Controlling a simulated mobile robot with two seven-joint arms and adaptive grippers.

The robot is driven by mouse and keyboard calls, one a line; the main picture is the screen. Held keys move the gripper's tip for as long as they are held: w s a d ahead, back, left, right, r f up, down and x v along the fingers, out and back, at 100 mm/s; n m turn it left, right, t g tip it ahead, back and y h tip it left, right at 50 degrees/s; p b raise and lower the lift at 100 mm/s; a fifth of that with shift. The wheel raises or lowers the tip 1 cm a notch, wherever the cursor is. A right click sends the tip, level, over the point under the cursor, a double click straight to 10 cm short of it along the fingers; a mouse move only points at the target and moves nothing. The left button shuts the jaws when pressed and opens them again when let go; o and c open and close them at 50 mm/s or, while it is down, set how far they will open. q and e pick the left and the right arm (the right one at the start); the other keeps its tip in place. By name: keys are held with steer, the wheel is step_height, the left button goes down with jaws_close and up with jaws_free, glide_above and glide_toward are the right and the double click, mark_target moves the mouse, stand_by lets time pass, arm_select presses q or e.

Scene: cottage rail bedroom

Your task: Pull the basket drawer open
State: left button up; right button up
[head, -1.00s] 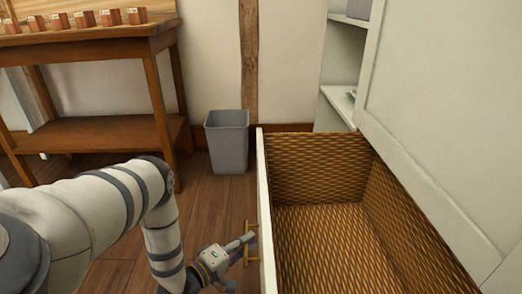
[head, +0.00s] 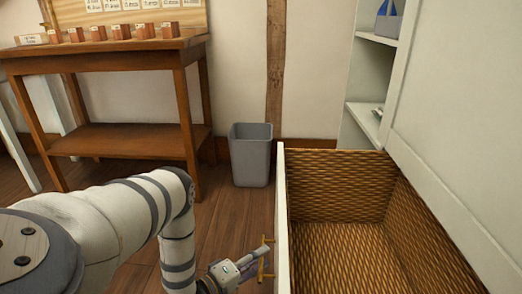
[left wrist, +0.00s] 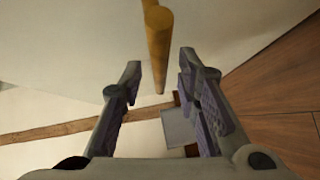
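The basket drawer (head: 338,185), woven brown inside with a white front, stands far out of the white cabinet at the right of the head view. Its inside looks empty. A brass bar handle (head: 267,260) sits on the outer face of the drawer front. My left gripper (head: 256,257) is at this handle. In the left wrist view my left gripper's fingers (left wrist: 159,75) are spread, with the brass handle (left wrist: 158,45) showing in the gap between them. I see no clear contact. My right gripper is in neither view.
A grey bin (head: 251,155) stands on the wood floor beyond the drawer front. A wooden table (head: 120,140) with small blocks on top stands at the back left. The white cabinet (head: 455,120), with open shelves, borders the drawer on the right.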

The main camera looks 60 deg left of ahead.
arm_select(q)
steer(key=s+d+r, duration=0.1)
steer(key=s, duration=0.9)
steer(key=shift+s+d+r, duration=0.2)
steer(key=shift+s+r, duration=0.05)
steer(key=shift+s, duration=0.1)
steer(key=shift+s, duration=0.1)
